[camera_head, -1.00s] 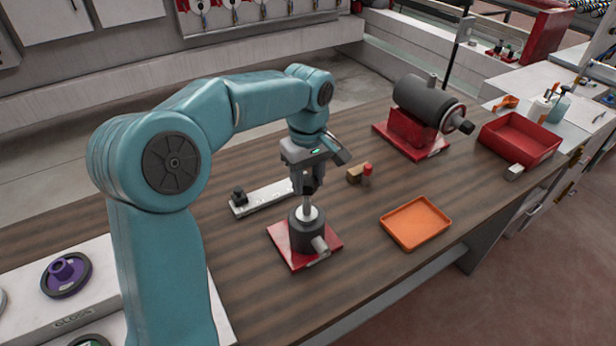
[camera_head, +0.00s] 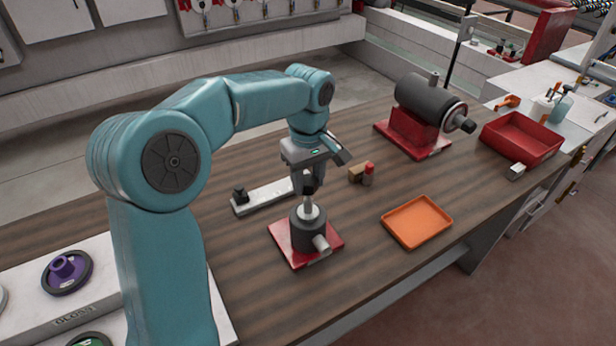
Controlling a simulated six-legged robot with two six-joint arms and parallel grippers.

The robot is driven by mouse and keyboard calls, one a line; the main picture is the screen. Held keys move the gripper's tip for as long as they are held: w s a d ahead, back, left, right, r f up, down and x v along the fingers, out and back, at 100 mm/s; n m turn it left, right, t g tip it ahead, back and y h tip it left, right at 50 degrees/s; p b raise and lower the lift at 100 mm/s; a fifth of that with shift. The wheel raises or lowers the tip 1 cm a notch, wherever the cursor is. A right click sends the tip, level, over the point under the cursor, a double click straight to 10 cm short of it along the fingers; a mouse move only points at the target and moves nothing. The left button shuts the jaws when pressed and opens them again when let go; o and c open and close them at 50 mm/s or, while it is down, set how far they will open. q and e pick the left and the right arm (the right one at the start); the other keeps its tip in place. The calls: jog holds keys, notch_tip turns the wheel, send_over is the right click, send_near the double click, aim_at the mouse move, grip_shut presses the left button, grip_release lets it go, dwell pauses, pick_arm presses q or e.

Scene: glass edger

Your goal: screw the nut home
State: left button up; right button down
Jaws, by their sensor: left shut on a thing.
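My left gripper (camera_head: 309,187) points down over a dark cylindrical fixture (camera_head: 308,232) on a red base plate (camera_head: 285,247). A light metal shaft (camera_head: 308,208) stands upright out of the fixture's top. The gripper is shut on a small dark piece at the shaft's upper end, which looks like the nut; the fingers mostly hide it. I cannot tell how far it sits on the thread. My right gripper is not in view.
A pale bar with a black knob (camera_head: 262,197) lies behind the fixture. A small brown block and red-capped piece (camera_head: 368,173) stand to the right. An orange tray (camera_head: 416,222), a grey motor (camera_head: 430,100) and a red bin (camera_head: 520,137) are farther right. Wheels (camera_head: 67,271) lie at left.

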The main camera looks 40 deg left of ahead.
pick_arm(q)
jog(key=shift+f, duration=0.3)
jog(key=shift+f+b, duration=0.45)
jog(key=shift+f+b, duration=0.35)
jog(key=shift+f, duration=0.05)
